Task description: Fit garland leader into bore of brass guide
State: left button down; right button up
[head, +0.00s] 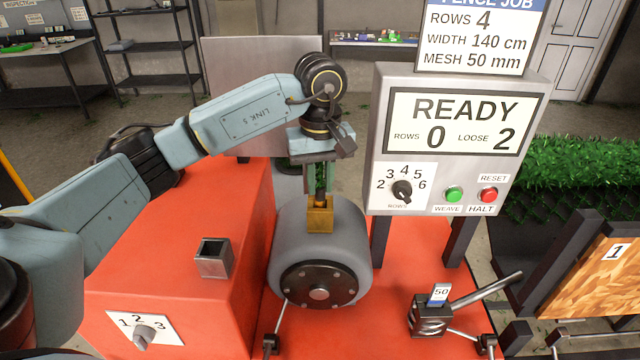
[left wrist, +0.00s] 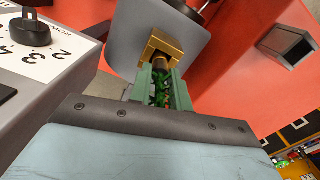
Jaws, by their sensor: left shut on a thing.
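In the left wrist view the brass guide (left wrist: 152,48) is just beyond my fingertips. My left gripper (head: 319,190) points down right above the guide and is shut on the green garland (head: 320,172). In the left wrist view the garland (left wrist: 160,95) lies between the greenish fingers of my left gripper (left wrist: 160,78). Its brownish leader end (left wrist: 160,65) reaches to the guide. The bore is hidden, so I cannot tell whether the leader is inside. My right gripper is not in view.
A control panel (head: 450,140) reading READY stands close to the right. An open square metal tube (head: 214,258) stands on the red machine bed (head: 180,290). A lever clamp (head: 433,315) is at the front right.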

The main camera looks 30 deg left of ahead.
pick_arm(q)
jog(key=shift+f, duration=0.15)
jog(key=c, duration=1.3)
grip_release()
jog(key=shift+c, duration=0.2)
jog(key=shift+o, duration=0.2)
